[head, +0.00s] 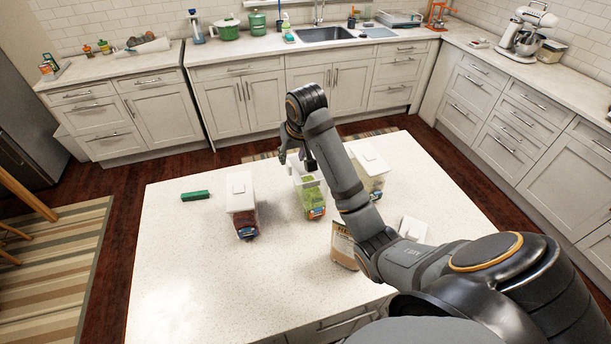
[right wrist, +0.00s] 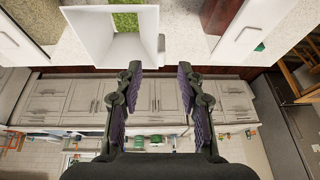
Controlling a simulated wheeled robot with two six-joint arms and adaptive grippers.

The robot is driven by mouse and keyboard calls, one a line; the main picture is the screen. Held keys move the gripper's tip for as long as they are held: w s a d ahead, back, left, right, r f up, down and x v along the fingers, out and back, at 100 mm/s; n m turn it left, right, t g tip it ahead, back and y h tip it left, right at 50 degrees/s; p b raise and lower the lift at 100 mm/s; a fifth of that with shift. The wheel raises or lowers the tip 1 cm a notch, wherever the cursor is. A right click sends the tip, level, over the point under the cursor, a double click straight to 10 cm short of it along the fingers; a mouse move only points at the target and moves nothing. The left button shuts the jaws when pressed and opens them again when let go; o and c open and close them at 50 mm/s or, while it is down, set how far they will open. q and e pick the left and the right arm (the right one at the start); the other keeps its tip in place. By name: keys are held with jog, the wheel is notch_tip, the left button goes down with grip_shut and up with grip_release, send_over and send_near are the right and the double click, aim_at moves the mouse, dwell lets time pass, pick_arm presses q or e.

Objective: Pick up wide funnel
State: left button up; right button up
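A white, square-mouthed piece that looks like the wide funnel (right wrist: 89,32) shows at the top of the right wrist view, with green contents visible through it. In the head view the middle clear container (head: 313,203) with green contents stands on the island, its white top partly hidden by my right gripper (head: 296,158). The funnel's outline is too small there to make out. My right gripper also shows in the right wrist view (right wrist: 158,72), fingers apart, with nothing between them. The white piece is beyond the fingertips, up and left. My left gripper is not in view.
The island (head: 185,270) also holds a white-lidded container (head: 241,198), a container at right (head: 373,170), a green bar (head: 195,196), a brown bag (head: 342,246) and a flat white piece (head: 413,228). The island's left front is clear.

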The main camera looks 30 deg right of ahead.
aim_at(289, 163)
jog(key=shift+w+f, duration=0.75)
jog(key=shift+f, duration=0.05)
jog(key=shift+w+f+p, duration=0.15)
jog(key=shift+f+p, duration=0.15)
jog(key=shift+p, duration=0.35)
jog(key=p+x, duration=0.2)
jog(key=x, duration=0.1)
jog(key=shift+d+f, duration=0.1)
jog(key=shift+f, duration=0.3)
jog(key=shift+w+f, duration=0.2)
jog(key=shift+f, duration=0.1)
jog(key=c, duration=0.7)
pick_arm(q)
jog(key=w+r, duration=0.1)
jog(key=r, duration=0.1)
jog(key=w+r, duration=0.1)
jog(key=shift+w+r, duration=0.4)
pick_arm(e)
grip_shut()
